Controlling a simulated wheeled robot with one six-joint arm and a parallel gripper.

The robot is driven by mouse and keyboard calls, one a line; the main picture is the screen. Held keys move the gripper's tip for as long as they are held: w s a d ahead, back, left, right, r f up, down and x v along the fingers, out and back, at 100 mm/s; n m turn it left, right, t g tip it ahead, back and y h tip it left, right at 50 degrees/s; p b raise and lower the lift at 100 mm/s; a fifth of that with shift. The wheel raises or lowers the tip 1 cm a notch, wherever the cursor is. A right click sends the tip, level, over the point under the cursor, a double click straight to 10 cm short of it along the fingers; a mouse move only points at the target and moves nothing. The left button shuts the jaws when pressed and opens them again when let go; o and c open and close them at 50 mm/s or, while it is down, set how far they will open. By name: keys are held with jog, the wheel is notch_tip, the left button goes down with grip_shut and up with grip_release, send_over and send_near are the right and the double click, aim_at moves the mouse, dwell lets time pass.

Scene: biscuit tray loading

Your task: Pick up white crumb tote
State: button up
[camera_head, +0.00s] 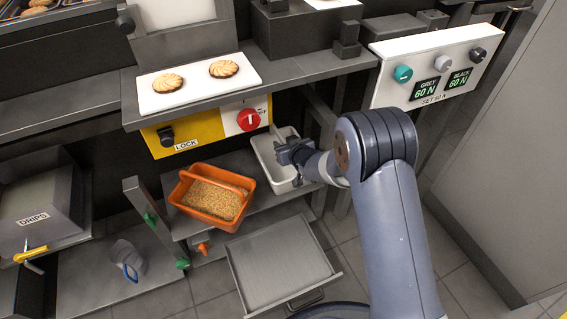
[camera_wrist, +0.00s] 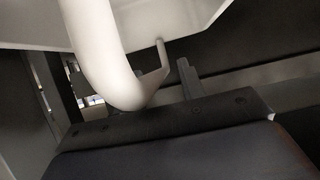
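The white crumb tote (camera_head: 262,150) sits on a grey shelf under the counter, right of an orange tote, in the head view. My gripper (camera_head: 292,152) is at the tote's upper right, over its opening, and hides part of it. In the wrist view the tote's white handle (camera_wrist: 98,55) looms large at upper left and curves down close in front of my gripper (camera_wrist: 170,88). One dark finger shows just right of the handle; the other is hidden. I cannot tell whether the fingers touch the handle or are closed on it.
The orange tote (camera_head: 222,170) of crumbs stands close on the left. Above is a counter edge with a red knob (camera_head: 248,119) and a LOCK panel (camera_head: 188,143). A grey drawer (camera_head: 281,265) is pulled out below.

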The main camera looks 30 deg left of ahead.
grip_shut()
dwell(0.6)
